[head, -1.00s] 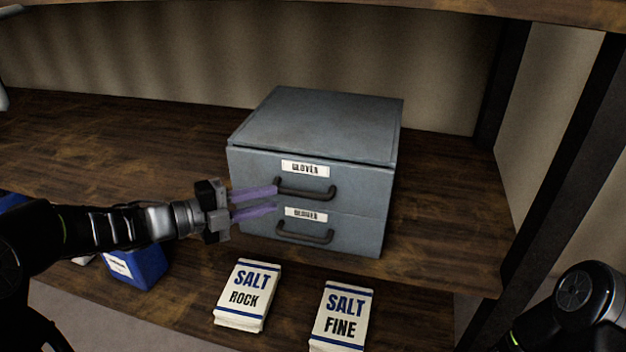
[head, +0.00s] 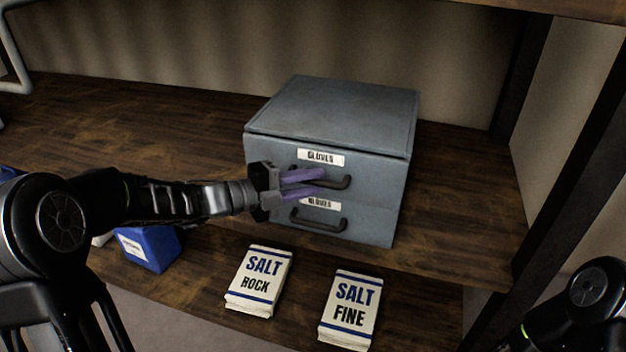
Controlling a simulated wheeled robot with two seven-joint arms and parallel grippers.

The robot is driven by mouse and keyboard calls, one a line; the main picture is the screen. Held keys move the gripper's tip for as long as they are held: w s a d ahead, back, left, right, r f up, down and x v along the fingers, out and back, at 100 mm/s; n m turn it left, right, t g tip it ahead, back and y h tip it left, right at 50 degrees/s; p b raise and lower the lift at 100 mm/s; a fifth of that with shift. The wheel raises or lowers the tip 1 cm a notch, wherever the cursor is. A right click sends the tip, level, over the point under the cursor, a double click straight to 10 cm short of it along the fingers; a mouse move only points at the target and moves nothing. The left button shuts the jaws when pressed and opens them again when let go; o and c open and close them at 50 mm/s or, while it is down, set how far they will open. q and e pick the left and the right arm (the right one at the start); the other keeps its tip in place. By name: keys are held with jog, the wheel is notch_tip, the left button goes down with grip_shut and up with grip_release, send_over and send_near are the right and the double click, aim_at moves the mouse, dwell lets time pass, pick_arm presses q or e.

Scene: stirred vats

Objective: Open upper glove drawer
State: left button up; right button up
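A grey two-drawer cabinet (head: 345,108) stands on the wooden shelf, with both drawers shut. The upper drawer has a "GLOVES" label (head: 321,157) and a dark bar handle (head: 346,182). The lower drawer has its own label and dark handle (head: 318,225). My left gripper (head: 323,181), with purple fingers, comes in from the left. Its fingers are apart with a gap between them, in front of the upper handle, and hide part of it. I cannot tell whether they touch or straddle the bar. My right gripper is out of view.
Salt packs marked ROCK (head: 258,281) and FINE (head: 350,309) lie at the shelf's front, below the cabinet. A blue box (head: 150,248) sits under my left arm. A dark post (head: 560,190) stands on the right.

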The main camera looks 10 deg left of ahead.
pick_arm(q)
jog(key=shift+w+d, duration=0.25)
jog(key=shift+c, duration=0.5)
grip_shut()
dwell(0.9)
